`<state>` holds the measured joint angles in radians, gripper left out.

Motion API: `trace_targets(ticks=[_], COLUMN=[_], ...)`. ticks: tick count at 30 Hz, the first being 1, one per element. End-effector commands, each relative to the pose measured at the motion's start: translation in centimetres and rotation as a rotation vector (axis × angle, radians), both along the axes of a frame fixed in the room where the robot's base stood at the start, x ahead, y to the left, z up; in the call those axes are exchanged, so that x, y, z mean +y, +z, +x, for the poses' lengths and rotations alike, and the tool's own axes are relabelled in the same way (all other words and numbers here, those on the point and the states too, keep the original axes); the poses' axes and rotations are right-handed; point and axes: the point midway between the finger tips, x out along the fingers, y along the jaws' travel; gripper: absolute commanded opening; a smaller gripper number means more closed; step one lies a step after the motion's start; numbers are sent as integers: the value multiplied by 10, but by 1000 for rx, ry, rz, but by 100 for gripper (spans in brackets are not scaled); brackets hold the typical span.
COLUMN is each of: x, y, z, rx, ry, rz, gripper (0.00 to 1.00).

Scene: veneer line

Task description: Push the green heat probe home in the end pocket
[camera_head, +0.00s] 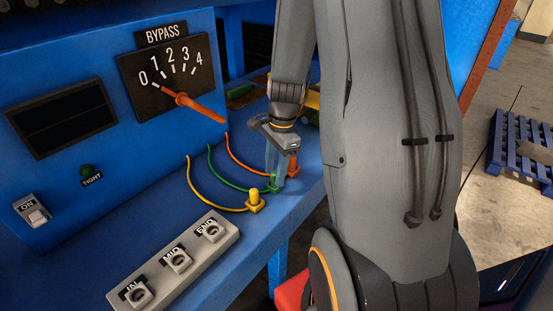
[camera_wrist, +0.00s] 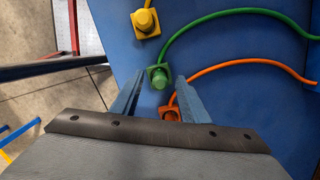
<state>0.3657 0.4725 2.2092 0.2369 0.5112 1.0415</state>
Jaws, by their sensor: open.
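The green heat probe (camera_wrist: 159,79) stands on the blue bench top at the end of a green cable. In the head view the probe (camera_head: 273,187) is partly hidden by my gripper (camera_head: 277,170). My gripper is open, fingers pointing down. In the wrist view the green probe shows between the two fingertips, with a gap on each side; I cannot tell their height over it. The grey pocket block (camera_head: 196,256) lies nearer on the bench. Its end pocket (camera_head: 213,231), marked END, is the farthest of three and looks empty.
A yellow probe (camera_head: 254,200) and an orange probe (camera_head: 293,165) stand close on either side of the green one, each on its cable. A blue panel with a BYPASS dial (camera_head: 168,72) rises behind. The bench's front edge (camera_head: 262,246) is near.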

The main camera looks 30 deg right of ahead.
Motion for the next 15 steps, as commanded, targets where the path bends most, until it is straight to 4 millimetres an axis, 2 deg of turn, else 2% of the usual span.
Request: trace_targets(ticks=[6, 14, 15], x=[2, 2, 2], y=[-13, -14, -14], z=[0, 0, 0], rx=[1, -1, -1], ry=[2, 2, 2], rz=[-1, -1, -1], gripper=[41, 41, 38])
